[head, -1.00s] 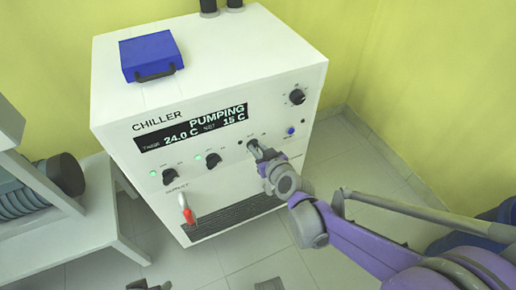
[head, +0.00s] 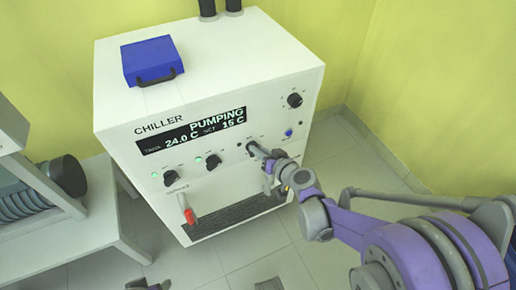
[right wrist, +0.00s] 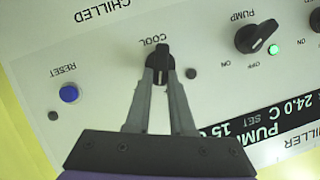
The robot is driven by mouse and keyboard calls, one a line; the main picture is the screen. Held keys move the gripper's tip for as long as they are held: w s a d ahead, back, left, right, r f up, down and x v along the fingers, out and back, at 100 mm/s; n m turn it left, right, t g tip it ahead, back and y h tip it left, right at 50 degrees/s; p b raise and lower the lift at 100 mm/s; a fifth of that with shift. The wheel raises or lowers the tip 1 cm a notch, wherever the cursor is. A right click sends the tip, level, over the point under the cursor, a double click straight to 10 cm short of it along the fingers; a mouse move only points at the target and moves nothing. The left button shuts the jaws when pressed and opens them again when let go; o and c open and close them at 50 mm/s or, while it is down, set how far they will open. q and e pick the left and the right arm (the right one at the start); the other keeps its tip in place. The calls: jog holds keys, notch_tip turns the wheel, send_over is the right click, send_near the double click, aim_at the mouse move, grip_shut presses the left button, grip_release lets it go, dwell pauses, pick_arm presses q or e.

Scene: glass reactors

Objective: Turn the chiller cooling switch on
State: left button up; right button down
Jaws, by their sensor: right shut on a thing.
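The white chiller (head: 290,75) stands in front of me; its display reads PUMPING, 24.0 C and set 15 C. Its cooling switch is a black knob (right wrist: 161,52) labelled COOL in the right wrist view, its pointer roughly upright in that upside-down picture. My right gripper (right wrist: 160,75) is shut on this knob, one finger on each side. In the head view the right gripper (head: 260,153) reaches the front panel from the right and partly covers the knob. The small lamp (right wrist: 191,73) beside the knob is dark. My left gripper is not seen.
The pump knob (right wrist: 256,37) has a lit green lamp beside it. A blue reset button (right wrist: 69,93) is on the other side. A red-handled valve (head: 187,209) sticks out low on the panel. A blue case (head: 150,60) lies on top. A white table (head: 95,215) stands left.

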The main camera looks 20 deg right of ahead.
jog(key=shift+d+f+m+t+y+b, duration=0.2)
jog(key=shift+m+y, duration=0.35)
jog(key=shift+m, duration=0.35)
jog(key=shift+d+f+m+t+y+b, duration=0.2)
jog(key=shift+m+y, duration=0.3)
jog(key=shift+m, duration=0.4)
jog(key=shift+d+f+m+t+y+b, duration=0.1)
jog(key=shift+d+m+y+b, duration=0.1)
jog(key=shift+m+y, duration=0.55)
jog(key=shift+m, duration=0.25)
jog(key=c, duration=0.8)
grip_release()
jog(key=p+v, duration=0.1)
jog(key=v, duration=0.9)
jog(key=shift+s+r+p, duration=0.1)
jog(key=shift+s+p, duration=0.25)
